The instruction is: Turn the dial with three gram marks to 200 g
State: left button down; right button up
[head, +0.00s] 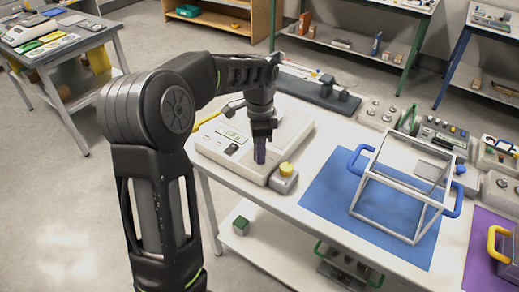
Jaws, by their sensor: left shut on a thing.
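A cream-coloured weighing box (215,151) stands at the left end of the white table, with a light label panel and a small dark window on its top. My left gripper (260,158) points straight down over the right part of this box. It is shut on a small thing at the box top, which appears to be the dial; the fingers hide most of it. The three gram marks and the dial's setting are too small or hidden to read. My right gripper is not in view.
A small grey box with a yellow knob (286,169) stands close to the right of my gripper. Further right, a white open frame with blue handles (405,189) stands on a blue mat (322,194). A dark tray (318,92) and several small devices line the back.

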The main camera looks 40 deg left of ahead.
pick_arm(q)
jog(key=shift+n, duration=0.4)
jog(key=n+p, duration=0.1)
jog(key=n, duration=1)
jog(key=shift+p, duration=0.35)
dwell(0.4)
jog(key=c, duration=1.1)
grip_release()
jog(key=shift+o, duration=0.2)
notch_tip(320, 180, up, 8)
jog(key=shift+f, duration=0.1)
